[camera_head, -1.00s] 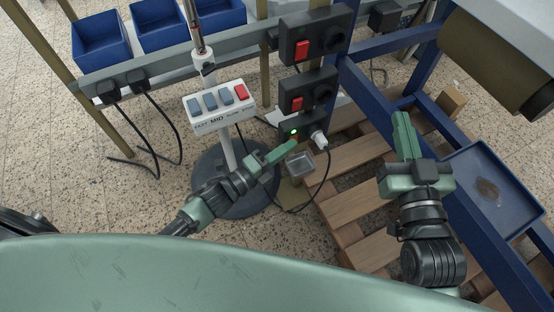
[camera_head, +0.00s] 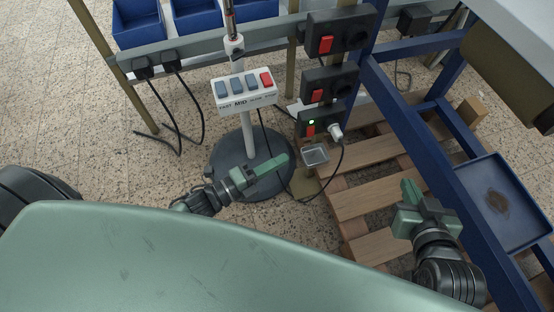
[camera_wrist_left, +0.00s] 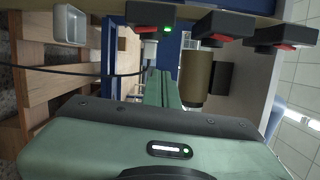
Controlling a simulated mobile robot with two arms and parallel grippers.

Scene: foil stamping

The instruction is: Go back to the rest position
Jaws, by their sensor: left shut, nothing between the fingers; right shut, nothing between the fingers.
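My left gripper (camera_head: 271,165) is shut and empty, in front of the fan-style button stand, over its round dark base (camera_head: 255,172). In the left wrist view its closed green fingers (camera_wrist_left: 160,88) point away from the camera. My right gripper (camera_head: 411,190) is shut and empty, above the wooden pallet slats at the right. Neither gripper touches anything that I can see.
A white button box (camera_head: 245,92) stands on a pole. Black socket boxes with red switches (camera_head: 317,95) hang behind; the lowest shows a green light. A small metal tray (camera_head: 315,155), wooden pallet (camera_head: 365,200), blue frame (camera_head: 440,165) and blue tray (camera_head: 520,225) are at the right.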

